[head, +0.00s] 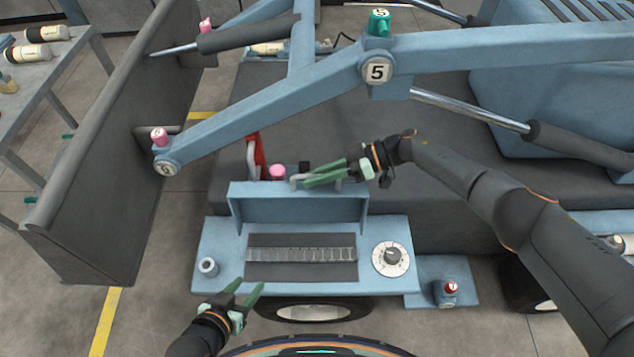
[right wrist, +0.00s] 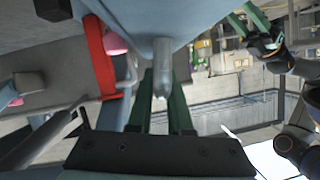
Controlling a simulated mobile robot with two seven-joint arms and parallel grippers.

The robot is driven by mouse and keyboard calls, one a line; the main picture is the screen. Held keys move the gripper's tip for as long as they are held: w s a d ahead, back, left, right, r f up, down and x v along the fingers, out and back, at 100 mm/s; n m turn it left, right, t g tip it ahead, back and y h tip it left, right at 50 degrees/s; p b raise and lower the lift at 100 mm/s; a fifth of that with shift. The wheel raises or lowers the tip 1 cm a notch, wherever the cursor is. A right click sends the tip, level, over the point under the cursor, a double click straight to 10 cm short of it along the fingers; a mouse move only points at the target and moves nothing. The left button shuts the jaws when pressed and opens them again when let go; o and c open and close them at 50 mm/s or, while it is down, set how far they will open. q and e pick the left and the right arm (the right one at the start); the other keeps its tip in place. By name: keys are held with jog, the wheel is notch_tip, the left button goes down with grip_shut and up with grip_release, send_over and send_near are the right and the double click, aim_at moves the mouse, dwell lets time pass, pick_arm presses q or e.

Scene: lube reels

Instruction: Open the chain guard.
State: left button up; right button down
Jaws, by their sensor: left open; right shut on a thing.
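The chain guard (head: 298,212) is a blue panel with short side flanges. It stands raised at the back edge of a blue housing (head: 218,245), its inner side facing me. The chain (head: 300,254) lies uncovered in a dark recess in front of it. My right gripper (head: 318,176) is shut on the guard's grey handle (head: 296,181) at the top edge. In the right wrist view, the handle (right wrist: 162,62) sits between the green fingers (right wrist: 163,100). My left gripper (head: 244,292) is open and empty, in front of the housing's lower left edge.
A dial (head: 392,258) and a metal cup-shaped fitting (head: 208,266) sit on the housing. A red lever (head: 258,152) and a pink cap (head: 277,172) are behind the guard. A blue loader arm (head: 270,110) crosses above. A red knob (head: 450,287) is at lower right.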

jog(key=shift+w, duration=0.2)
jog(key=c, duration=1)
grip_release()
jog(key=shift+o, duration=0.7)
jog(key=v, duration=1.1)
jog(key=shift+d+f, duration=0.1)
jog(key=shift+d+r, duration=0.35)
jog(key=shift+d, duration=0.3)
